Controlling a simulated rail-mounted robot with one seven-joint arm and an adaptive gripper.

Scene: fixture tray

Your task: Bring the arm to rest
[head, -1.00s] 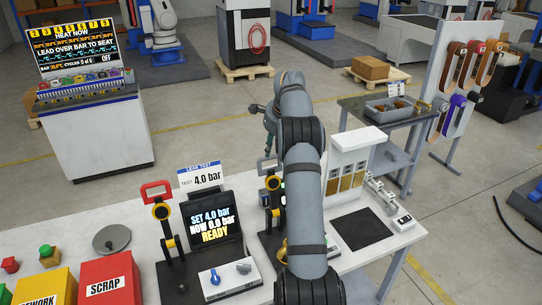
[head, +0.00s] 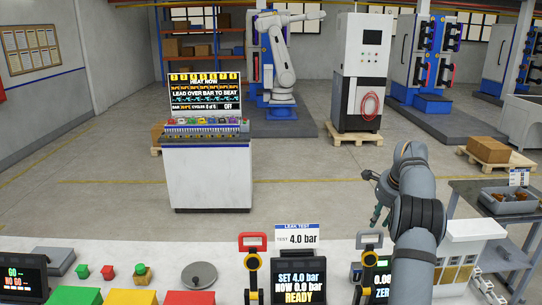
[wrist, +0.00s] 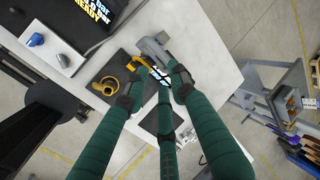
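My arm (head: 418,215) reaches out over the right part of the white workbench. My gripper (head: 377,215) hangs at its far end, above the bench and apart from it in the head view. In the wrist view its green fingers (wrist: 155,88) point down toward the bench with their tips spread apart. I see nothing held between them. Beyond the fingertips lie a black base with a yellow ring (wrist: 107,86) and a grey part (wrist: 152,48), farther down.
The leak test screen (head: 298,281) reads READY, with a red-handled lever (head: 252,265) beside it. A grey tray (head: 510,206) stands on a side table at right. A heat station (head: 206,180) stands behind the bench. The floor between is clear.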

